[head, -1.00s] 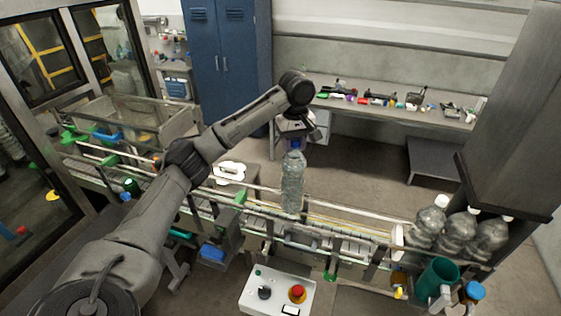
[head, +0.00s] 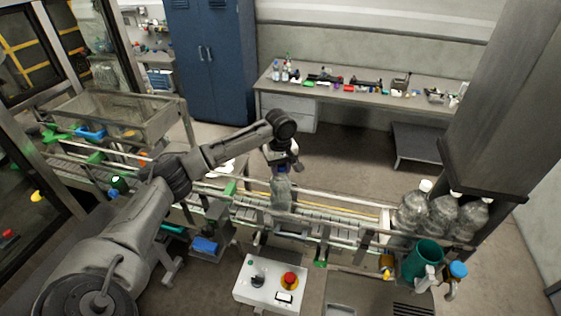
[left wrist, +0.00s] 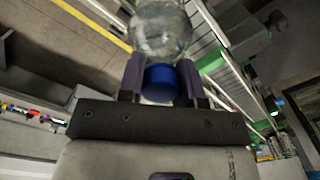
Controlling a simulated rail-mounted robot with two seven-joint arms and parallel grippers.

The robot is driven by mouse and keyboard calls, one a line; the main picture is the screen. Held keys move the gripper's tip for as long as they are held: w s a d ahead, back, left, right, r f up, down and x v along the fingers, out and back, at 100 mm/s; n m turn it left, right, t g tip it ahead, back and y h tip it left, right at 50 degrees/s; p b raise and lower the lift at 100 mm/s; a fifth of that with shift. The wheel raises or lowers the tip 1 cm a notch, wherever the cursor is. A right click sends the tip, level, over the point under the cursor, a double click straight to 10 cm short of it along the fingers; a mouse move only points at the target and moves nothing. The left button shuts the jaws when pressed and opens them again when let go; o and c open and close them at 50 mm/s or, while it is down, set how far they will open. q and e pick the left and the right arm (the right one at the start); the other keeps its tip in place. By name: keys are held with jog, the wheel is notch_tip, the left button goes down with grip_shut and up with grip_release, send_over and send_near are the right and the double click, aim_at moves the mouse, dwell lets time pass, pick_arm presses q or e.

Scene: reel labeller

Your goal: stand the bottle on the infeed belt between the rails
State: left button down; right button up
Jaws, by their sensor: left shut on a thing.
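The clear bottle (head: 281,192) is upright at the infeed belt (head: 318,215), in the middle of the head view. Its lower end is between the rails, partly behind the near rail (head: 300,221); whether its base touches the belt is hidden. My left gripper (head: 281,171) is above the bottle and shut on its neck. In the left wrist view, the two fingers flank the blue cap (left wrist: 160,82), with the clear body (left wrist: 160,30) beyond. My right gripper is not in view.
Several clear bottles (head: 411,212) stand at the belt's right end, near a green cup (head: 425,260) and a grey column (head: 500,100). A control box (head: 270,282) with a red button stands in front. A workbench (head: 365,100) is behind, across open floor.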

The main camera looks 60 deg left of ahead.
aim_at(281, 194)
pick_arm(q)
notch_tip(281, 194, down, 2)
jog(key=shift+f, duration=0.1)
dwell(0.4)
jog(key=c, duration=0.8)
grip_release()
jog(key=shift+f, duration=0.2)
jog(key=shift+r, duration=0.1)
